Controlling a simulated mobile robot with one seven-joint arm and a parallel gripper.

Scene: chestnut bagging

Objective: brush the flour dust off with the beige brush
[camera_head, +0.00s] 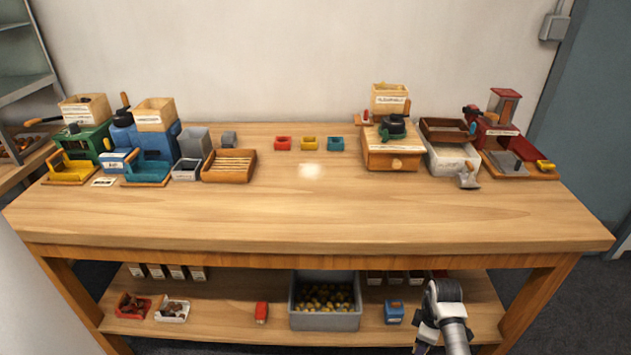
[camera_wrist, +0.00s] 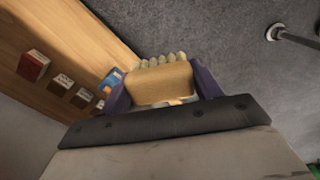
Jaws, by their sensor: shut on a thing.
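The flour dust (camera_head: 310,171) is a small pale patch on the worktable top (camera_head: 300,220), near the middle. My gripper (camera_head: 422,346) is low in front of the table, by the right part of the lower shelf. In the wrist view my gripper (camera_wrist: 162,88) has its two purple fingers on either side of the beige brush (camera_wrist: 163,82) and is shut on it. A row of pale bristle tufts shows at the brush's far edge. The brush is hidden in the head view.
The lower shelf (camera_head: 225,325) holds a grey crate (camera_head: 325,321) of chestnuts and a blue box (camera_head: 394,313) near my arm. Several machines stand along the table's back left and right. Three small coloured trays, one yellow (camera_head: 308,143), sit behind the dust. The table's front is clear.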

